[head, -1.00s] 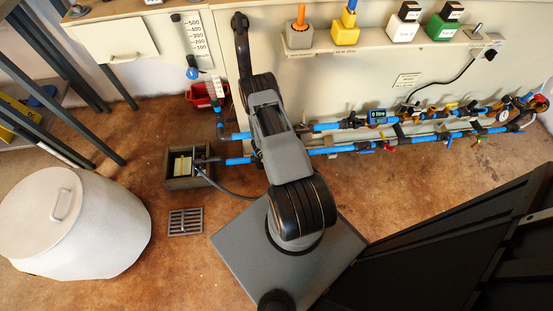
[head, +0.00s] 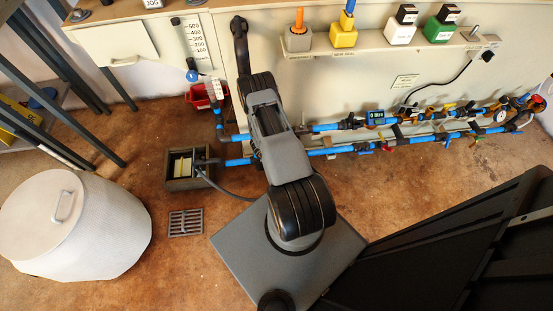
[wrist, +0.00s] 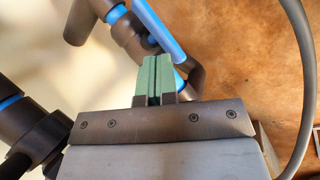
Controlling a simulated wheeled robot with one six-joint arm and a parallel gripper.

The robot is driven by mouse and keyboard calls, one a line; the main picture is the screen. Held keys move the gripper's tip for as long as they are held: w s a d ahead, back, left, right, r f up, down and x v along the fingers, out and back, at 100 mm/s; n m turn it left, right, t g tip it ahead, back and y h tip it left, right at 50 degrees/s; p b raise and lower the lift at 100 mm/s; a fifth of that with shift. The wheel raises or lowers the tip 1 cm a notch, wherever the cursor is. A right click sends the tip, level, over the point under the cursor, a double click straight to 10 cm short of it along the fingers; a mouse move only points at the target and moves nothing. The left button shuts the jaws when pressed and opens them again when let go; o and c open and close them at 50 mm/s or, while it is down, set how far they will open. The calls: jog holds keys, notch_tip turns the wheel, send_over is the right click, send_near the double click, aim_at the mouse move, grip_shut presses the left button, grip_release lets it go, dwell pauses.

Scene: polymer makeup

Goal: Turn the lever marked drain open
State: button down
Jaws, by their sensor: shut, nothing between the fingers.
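My gripper (wrist: 155,80) shows in the wrist view with its two green fingertips together and nothing between them. A flat blue bar (wrist: 165,30) lies just beyond the fingertips, close to a dark pipe elbow (wrist: 192,75). I cannot tell whether the bar is a lever or whether the fingertips touch it. In the head view my arm hides the gripper. Blue pipes (head: 325,152) run along the bench front, with a small blue lever (head: 365,147) and a red lever (head: 388,142) on the lower one. No drain marking is readable.
A hose (wrist: 300,60) curves along the right of the wrist view. In the head view, a sump box (head: 190,183), floor grate (head: 186,223) and white drum (head: 75,235) stand left. A red container (head: 198,98) sits under the bench. A shelf (head: 385,42) carries coloured blocks.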

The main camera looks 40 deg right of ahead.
jog(key=p+v, duration=0.5)
jog(key=v, duration=0.8)
jog(key=shift+a+r, duration=0.2)
jog(key=shift+r, duration=0.15)
jog(key=shift+w, duration=0.1)
